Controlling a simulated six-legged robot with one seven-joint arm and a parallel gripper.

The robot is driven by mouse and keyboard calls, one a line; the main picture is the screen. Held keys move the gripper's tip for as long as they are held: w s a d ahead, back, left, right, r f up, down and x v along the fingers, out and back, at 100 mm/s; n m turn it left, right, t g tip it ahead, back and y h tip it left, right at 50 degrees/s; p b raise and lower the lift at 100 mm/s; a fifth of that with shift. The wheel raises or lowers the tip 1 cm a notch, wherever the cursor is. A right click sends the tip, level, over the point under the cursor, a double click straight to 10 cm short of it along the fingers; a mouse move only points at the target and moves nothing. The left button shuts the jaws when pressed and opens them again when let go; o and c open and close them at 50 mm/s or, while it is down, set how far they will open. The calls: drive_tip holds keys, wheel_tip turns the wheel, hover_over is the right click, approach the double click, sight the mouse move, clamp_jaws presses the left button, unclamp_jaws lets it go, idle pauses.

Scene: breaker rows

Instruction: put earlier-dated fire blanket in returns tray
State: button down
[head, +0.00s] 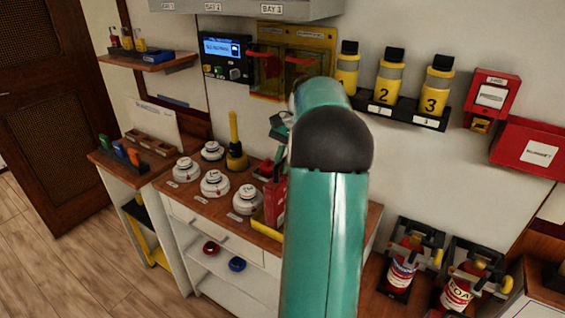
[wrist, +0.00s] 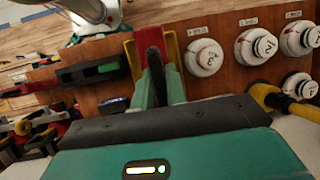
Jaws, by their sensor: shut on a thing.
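A red fire blanket pack (head: 275,204) stands upright at the yellow tray (head: 258,223) on the wooden counter, partly hidden by my arm in the head view. My gripper (wrist: 160,78) is shut on the red pack, which shows end-on in the wrist view (wrist: 149,38). The yellow tray shows around the pack in the wrist view (wrist: 174,49). I cannot tell whether the pack rests on the tray's floor. No date on the pack is readable. In the head view my arm hides the gripper's fingertips.
Several white round detectors (head: 214,183) sit on the counter left of the tray. A yellow upright tool (head: 235,145) stands behind them. Numbered yellow bottles (head: 388,80) sit on a wall rack. Red extinguishers (head: 402,268) stand at lower right. The floor at left is clear.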

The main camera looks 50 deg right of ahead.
drive_tip(key=shift+f, duration=0.1)
drive_tip(key=c, duration=1.4)
unclamp_jaws()
drive_tip(key=v, duration=1.2)
drive_tip(key=w+a+f+n+h, duration=0.1)
drive_tip(key=w+a+n, duration=0.1)
drive_tip(key=a, duration=0.8)
drive_tip(key=w+a+n+h, duration=0.1)
drive_tip(key=w+a+n, duration=0.15)
drive_tip(key=a, duration=0.65)
drive_tip(key=s+a+f+n+t+h, duration=0.1)
drive_tip(key=s+a+n, duration=0.3)
drive_tip(key=a, duration=0.5)
drive_tip(key=s+a+f+n+t, duration=0.2)
drive_tip(key=s+a+f+n, duration=0.1)
drive_tip(key=a, duration=0.6)
drive_tip(key=s+a+f+n+t+h, duration=0.1)
drive_tip(key=s+a+f+n, duration=0.2)
drive_tip(key=a, duration=0.6)
drive_tip(key=shift+s+n+t+h, duration=0.3)
drive_tip(key=shift+s+n, duration=0.75)
drive_tip(key=shift+s, duration=0.2)
drive_tip(key=shift+f, duration=0.1)
